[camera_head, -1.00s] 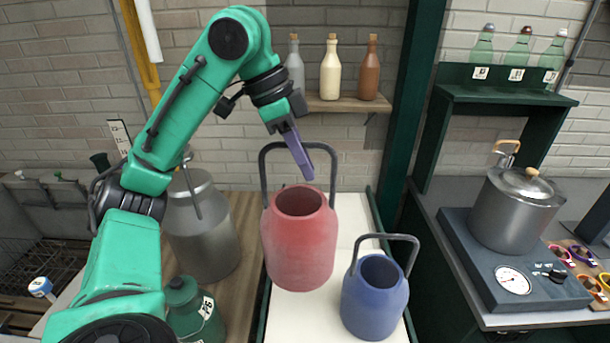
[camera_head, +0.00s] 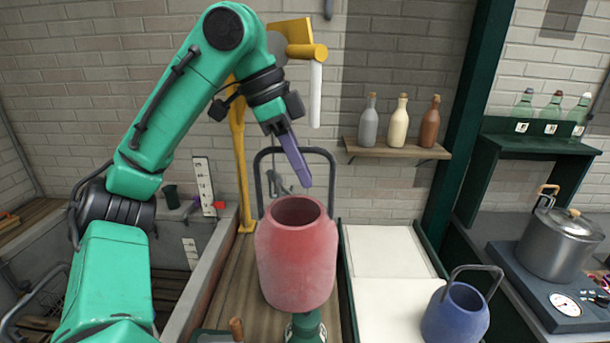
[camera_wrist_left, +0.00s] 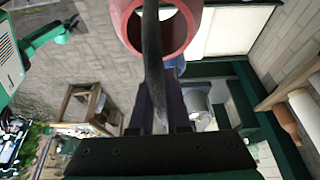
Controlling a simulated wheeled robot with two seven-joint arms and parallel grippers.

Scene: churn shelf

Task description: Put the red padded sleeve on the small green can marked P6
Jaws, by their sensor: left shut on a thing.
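The red padded sleeve (camera_head: 296,260) hangs upright by its tall dark handle (camera_head: 333,180). My left gripper (camera_head: 303,178) is shut on that handle, above the sleeve's open top. In the left wrist view the handle (camera_wrist_left: 152,50) runs between the fingers, and the sleeve's rim (camera_wrist_left: 192,25) shows beyond. A small green can (camera_head: 307,327) shows just below the sleeve. Most of it is hidden by the sleeve, and its marking cannot be read now. I cannot tell whether sleeve and can touch. My right gripper is not in view.
The blue padded sleeve (camera_head: 457,315) stands on the right by a white board (camera_head: 385,250). Bare wooden top (camera_head: 225,290) lies left of the red sleeve. A yellow post (camera_head: 240,165) stands behind. A bottle shelf (camera_head: 395,149) and a steel pot (camera_head: 560,243) are further right.

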